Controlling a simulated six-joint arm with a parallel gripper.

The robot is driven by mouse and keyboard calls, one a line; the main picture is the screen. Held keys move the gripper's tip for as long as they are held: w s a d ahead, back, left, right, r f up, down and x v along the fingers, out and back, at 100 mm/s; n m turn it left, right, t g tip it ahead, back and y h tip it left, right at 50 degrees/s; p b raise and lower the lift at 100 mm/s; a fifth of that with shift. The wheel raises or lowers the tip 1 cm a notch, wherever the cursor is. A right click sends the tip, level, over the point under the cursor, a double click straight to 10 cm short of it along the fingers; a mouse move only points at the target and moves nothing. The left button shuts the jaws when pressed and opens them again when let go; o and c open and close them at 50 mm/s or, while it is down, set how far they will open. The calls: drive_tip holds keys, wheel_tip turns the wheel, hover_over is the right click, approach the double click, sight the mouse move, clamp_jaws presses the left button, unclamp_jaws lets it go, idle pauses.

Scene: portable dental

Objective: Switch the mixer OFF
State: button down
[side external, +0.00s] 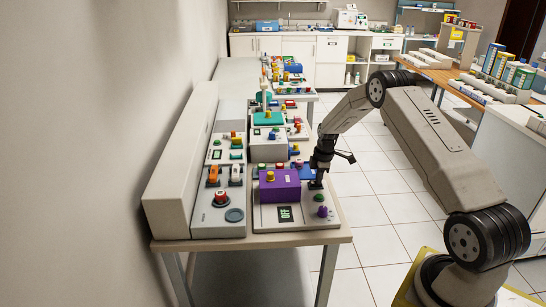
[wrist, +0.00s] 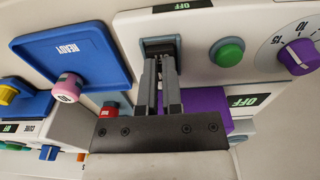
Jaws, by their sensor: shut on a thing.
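The mixer (side external: 262,218), as I take it, is a pale unit with a purple box (side external: 279,188) on top, at the near end of the bench. Its display (side external: 285,214) reads OFF. A green button (wrist: 228,52) and a purple dial knob (wrist: 298,57) sit beside a dark switch (wrist: 160,43) in a recess. My gripper (side external: 317,182) points down at this switch; its fingers (wrist: 163,62) are shut on it in the wrist view. The fingers hide most of the switch, so its exact position cannot be told.
Left of the mixer stands a panel with orange and white switches and a red knob (side external: 221,196). More devices crowd the bench behind.

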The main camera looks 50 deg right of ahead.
drive_tip(key=shift+w+a+f, duration=0.15)
drive_tip(key=shift+a+f, duration=0.3)
drive_tip(key=shift+a, duration=0.3)
wheel_tip(320, 180, up, 15)
drive_tip(key=s+d, duration=0.1)
drive_tip(key=d, duration=0.1)
drive_tip(key=s+a+r+m, duration=0.1)
drive_tip(key=s+a+m, duration=0.1)
drive_tip(key=a, duration=0.7)
drive_tip(key=s+a+r+m, duration=0.1)
drive_tip(key=s+a+m, duration=0.1)
drive_tip(key=a, duration=0.6)
drive_tip(key=s+a+m+t, duration=0.1)
drive_tip(key=s+a+m, duration=0.4)
drive_tip(key=s+a, duration=0.8)
drive_tip(key=shift+s+a+f+t+h, duration=0.3)
drive_tip(key=shift+s+a+f+t, duration=0.1)
drive_tip(key=shift+s, duration=0.1)
